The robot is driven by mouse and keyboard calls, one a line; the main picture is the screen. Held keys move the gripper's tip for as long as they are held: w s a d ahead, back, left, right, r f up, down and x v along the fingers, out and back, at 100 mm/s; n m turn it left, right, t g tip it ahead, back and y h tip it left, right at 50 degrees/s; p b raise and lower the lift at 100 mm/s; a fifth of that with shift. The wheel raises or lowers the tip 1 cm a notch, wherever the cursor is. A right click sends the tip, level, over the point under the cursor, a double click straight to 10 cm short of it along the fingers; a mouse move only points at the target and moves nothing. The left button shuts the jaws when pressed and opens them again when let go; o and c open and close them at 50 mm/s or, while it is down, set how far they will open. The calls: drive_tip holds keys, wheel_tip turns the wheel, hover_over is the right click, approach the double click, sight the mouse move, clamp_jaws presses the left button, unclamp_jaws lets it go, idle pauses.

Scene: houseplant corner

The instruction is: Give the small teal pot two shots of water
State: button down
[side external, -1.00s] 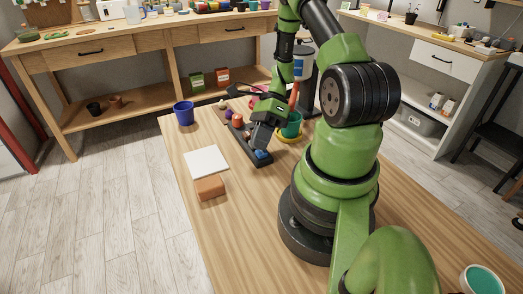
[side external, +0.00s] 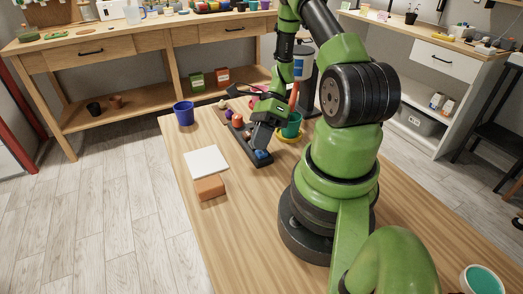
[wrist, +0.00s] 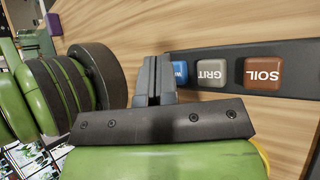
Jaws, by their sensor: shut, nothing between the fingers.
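The teal pot (side external: 292,124) stands on a yellow saucer (side external: 279,138), partly behind my gripper (side external: 258,147). A dark button panel (side external: 266,162) lies in front of it. Its blue button (side external: 262,154) is just below my fingertips. In the wrist view my gripper (wrist: 154,62) is shut and empty, its fingertips beside the blue button (wrist: 180,74). That button's label is mostly hidden; only a "W" shows. A grey GRIT button (wrist: 211,73) and a brown SOIL button (wrist: 263,73) follow. I cannot tell whether my fingers touch the blue button. The pot's inside is not clearly visible.
A blue cup (side external: 184,114), a white pad (side external: 206,162) and an orange-brown block (side external: 209,188) are on the table's left part. A white and blue container (side external: 301,68) stands behind the pot. The table's front left is clear.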

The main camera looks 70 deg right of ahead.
drive_tip(key=shift+r, duration=0.65)
drive_tip(key=shift+r, duration=0.1)
drive_tip(key=shift+r, duration=2.4)
drive_tip(key=shift+w+a+r, duration=0.1)
drive_tip(key=shift+w+r, duration=0.05)
drive_tip(key=shift+r, duration=0.1)
drive_tip(key=w+a+r+n+t+h, duration=0.1)
drive_tip(key=a+r+n+h, duration=0.3)
drive_tip(key=a+r+n, duration=0.35)
drive_tip(key=a+r+n+t+h, duration=0.1)
drive_tip(key=a+r+n+h, duration=0.25)
drive_tip(key=r+n, duration=0.6)
drive_tip(key=s+a+r+n+t, duration=0.3)
drive_tip(key=s+a+n, duration=0.1)
drive_tip(key=n, duration=0.3)
drive_tip(key=shift+s+a+r+n+t, duration=0.2)
drive_tip(key=shift+a+r+n+t, duration=0.15)
drive_tip(key=shift+a, duration=0.3)
